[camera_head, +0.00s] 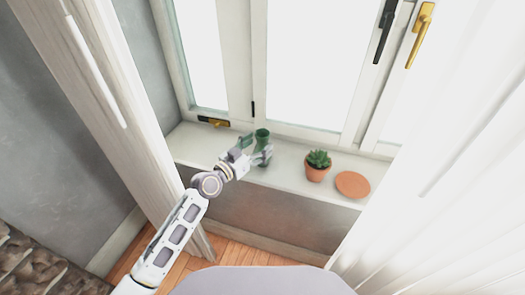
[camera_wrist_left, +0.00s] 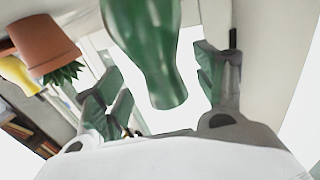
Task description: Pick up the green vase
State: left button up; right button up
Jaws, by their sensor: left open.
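The green vase (camera_head: 262,138) stands on the window sill, its lower part partly hidden by my left gripper (camera_head: 254,152). The gripper's green-padded fingers are spread open at the vase, one on its left side and one at its front right. In the left wrist view, which looks upside down, the glossy green vase (camera_wrist_left: 150,45) hangs from the top edge between the open fingers of my left gripper (camera_wrist_left: 160,85). A gap shows on each side of it; I cannot tell if a finger touches it. My right gripper is not in view.
On the sill (camera_head: 292,172), a succulent in a terracotta pot (camera_head: 316,172) stands right of the vase, with a round terracotta disc (camera_head: 352,185) beyond it. The window (camera_head: 312,65) is close behind.

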pick_arm(q)
jog(key=shift+x, duration=1.45)
jog(key=shift+a, duration=0.1)
jog(key=c, duration=1.4)
jog(key=shift+r, duration=0.15)
